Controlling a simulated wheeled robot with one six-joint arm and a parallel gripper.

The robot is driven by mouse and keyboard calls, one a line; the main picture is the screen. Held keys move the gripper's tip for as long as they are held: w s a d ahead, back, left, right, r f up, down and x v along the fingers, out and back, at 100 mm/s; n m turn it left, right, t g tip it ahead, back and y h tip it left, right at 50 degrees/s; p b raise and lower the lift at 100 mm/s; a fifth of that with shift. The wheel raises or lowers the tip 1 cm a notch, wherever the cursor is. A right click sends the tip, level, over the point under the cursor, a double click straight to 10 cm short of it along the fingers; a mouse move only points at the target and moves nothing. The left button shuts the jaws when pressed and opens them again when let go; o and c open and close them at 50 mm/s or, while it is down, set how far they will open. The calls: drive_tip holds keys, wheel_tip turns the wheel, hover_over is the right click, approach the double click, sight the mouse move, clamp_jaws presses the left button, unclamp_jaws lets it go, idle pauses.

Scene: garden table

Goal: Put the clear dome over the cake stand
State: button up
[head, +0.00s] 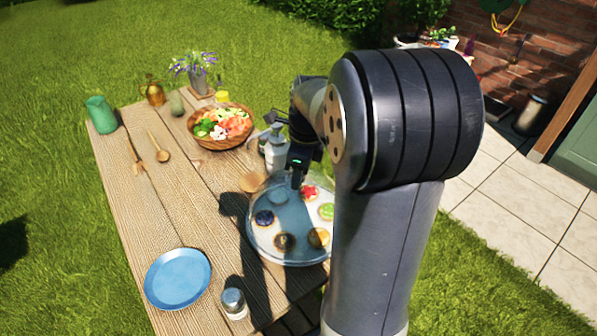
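The cake stand (285,254) is at the near right of the wooden table, with several colourful round treats on it. The clear dome (258,197) shows as a faint curved outline over the treats. I cannot tell whether its rim rests on the stand or hangs slightly above it. My gripper (296,180) points down at the top of the dome. Its fingertips are small and dark, so I cannot tell whether they are shut on the knob. My arm hides the right edge of the stand.
A blue plate (177,279) and a small lidded jar (233,302) are at the near edge. A salad bowl (211,142), a pale bottle (275,154), a green pitcher (101,114), a brass can (154,93) and a flower pot (198,80) stand farther back.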

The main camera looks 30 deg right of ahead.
drive_tip(key=o, duration=0.5)
drive_tip(key=r, duration=0.7)
drive_tip(key=d+r, duration=0.1)
drive_tip(key=r, duration=0.2)
drive_tip(key=shift+s+r, duration=0.35)
drive_tip(key=shift+s, duration=0.05)
drive_tip(key=f, duration=0.7)
drive_tip(key=a+f, duration=0.1)
drive_tip(key=f, duration=0.2)
drive_tip(key=shift+w+f, duration=0.4)
drive_tip(key=shift+r, duration=0.45)
